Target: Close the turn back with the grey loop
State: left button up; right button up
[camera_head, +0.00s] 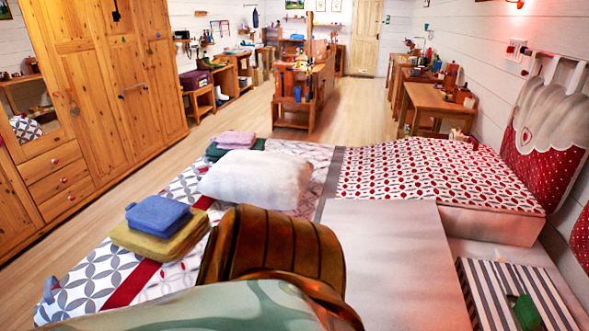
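The bed (390,262) lies in front of me, with a bare pale sheet on its near right half. A red-dotted white section (430,172) lies flat on the far right half. A grey and white patterned cover with a red stripe (132,284) covers the left part. A small grey-blue loop-like tab (50,288) sticks up at the cover's near left edge; I cannot tell for sure that it is the grey loop. No gripper shows in the head view. A brown ribbed rounded body and a pale green patterned surface hide the near middle of the bed.
A white pillow (257,180), a blue folded cloth (158,215) on a mustard one (160,240), and a pink one (236,139) on green lie on the cover. A striped piece (486,300) with a green tab (526,312) lies near right. Wardrobe (120,85) left; clear floor (215,130) beyond.

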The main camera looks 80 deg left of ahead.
aim_at(402, 275)
jog(key=u, duration=2.7)
